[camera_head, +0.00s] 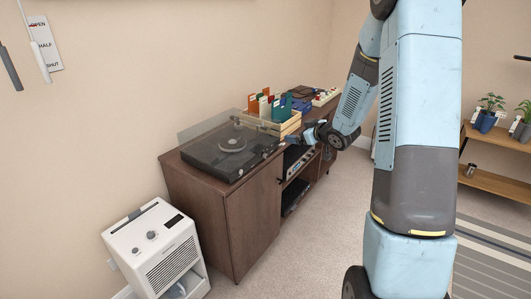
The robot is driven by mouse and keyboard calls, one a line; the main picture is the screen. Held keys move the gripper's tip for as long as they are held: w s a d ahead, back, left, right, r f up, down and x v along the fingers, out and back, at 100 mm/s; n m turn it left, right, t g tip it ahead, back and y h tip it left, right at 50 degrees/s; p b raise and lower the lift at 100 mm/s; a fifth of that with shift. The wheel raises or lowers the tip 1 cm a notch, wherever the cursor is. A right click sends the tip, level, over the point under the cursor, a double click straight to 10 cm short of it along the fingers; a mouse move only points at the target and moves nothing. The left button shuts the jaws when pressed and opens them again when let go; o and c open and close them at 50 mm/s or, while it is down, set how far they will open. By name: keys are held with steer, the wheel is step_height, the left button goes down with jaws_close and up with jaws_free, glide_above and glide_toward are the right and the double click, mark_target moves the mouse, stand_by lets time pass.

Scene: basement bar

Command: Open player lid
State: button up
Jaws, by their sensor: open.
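A black record player (222,160) sits on the near end of the brown wooden cabinet (247,200). Its smoky see-through lid (205,128) shows above the player, and the platter is visible in the player's middle. I cannot tell from this view exactly how far the lid is raised. My gripper (292,138) is open, to the right of the player, close to its right front corner. The fingertips are small and dark here, and I cannot tell whether they touch the lid.
A wooden crate (290,128) with colourful sleeves stands just behind the player, close to my gripper. Devices sit on the cabinet's open shelves (296,160). A white appliance (158,250) stands at the cabinet's left. Shelves with plants (500,180) are at the right. Carpet in front is clear.

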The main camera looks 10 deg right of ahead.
step_height(320, 180, down, 12)
steer(key=s+a+n+y, duration=0.1)
steer(key=s+a+y, duration=0.1)
steer(key=y, duration=0.5)
steer(key=x, duration=1.3)
steer(key=shift+w+a+r, duration=0.1)
steer(key=shift+a+r, duration=0.15)
steer(key=shift+a, duration=0.15)
steer(key=shift+c, duration=0.2)
